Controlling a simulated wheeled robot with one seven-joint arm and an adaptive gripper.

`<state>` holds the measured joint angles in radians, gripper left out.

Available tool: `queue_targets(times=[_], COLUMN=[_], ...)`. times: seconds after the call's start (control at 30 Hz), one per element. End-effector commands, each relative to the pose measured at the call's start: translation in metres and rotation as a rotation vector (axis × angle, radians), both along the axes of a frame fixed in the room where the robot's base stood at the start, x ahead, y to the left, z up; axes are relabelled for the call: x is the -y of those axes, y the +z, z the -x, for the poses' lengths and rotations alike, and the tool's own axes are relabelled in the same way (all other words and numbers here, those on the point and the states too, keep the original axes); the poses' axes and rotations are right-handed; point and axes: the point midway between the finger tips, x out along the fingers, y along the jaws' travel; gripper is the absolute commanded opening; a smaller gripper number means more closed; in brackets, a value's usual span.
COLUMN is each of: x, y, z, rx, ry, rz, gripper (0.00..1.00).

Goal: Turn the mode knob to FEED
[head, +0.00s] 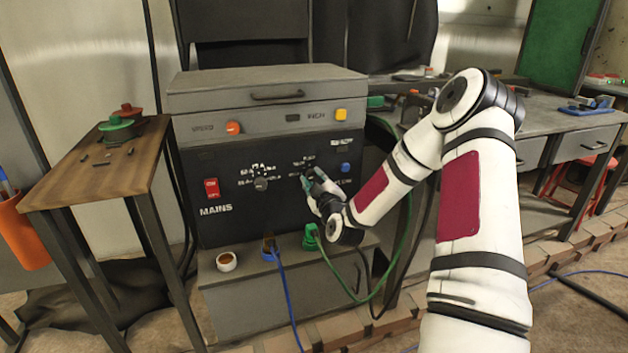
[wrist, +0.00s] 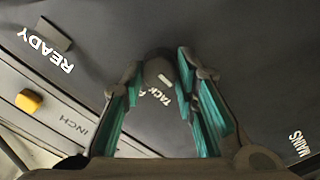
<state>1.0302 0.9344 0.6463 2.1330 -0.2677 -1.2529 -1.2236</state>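The mode knob (wrist: 158,68) is a dark round knob on the black panel, with part of a TACK label and the start of another word beside it in the wrist view. A small white mark shows on it; I cannot tell for sure which label it points to. My gripper (wrist: 162,75) is open, with its teal-padded fingers spread to either side of the knob. I cannot tell whether the pads touch it. In the head view my gripper (head: 309,178) is at the panel's right half and hides most of the knob.
The panel carries a red MAINS switch (head: 211,188), a grey knob (head: 260,184), a blue button (head: 346,168), an orange knob (head: 233,128) and a yellow INCH button (head: 341,115). Below, a green plug (head: 311,238) and a blue plug (head: 268,250) trail cables. A wooden table (head: 82,178) stands left.

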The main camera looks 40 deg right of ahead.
Motion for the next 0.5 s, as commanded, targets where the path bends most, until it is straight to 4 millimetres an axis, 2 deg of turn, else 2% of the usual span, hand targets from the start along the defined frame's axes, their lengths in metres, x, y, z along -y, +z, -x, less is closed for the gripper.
queue_targets(times=[0.27, 0.5], x=[-0.0007, -0.0012], y=[-0.0001, 0.0], z=[-0.0003, -0.0008], rx=[0.004, 0.034], ry=[0.001, 0.004], rz=[-0.013, -0.109], gripper=[0.0, 0.0])
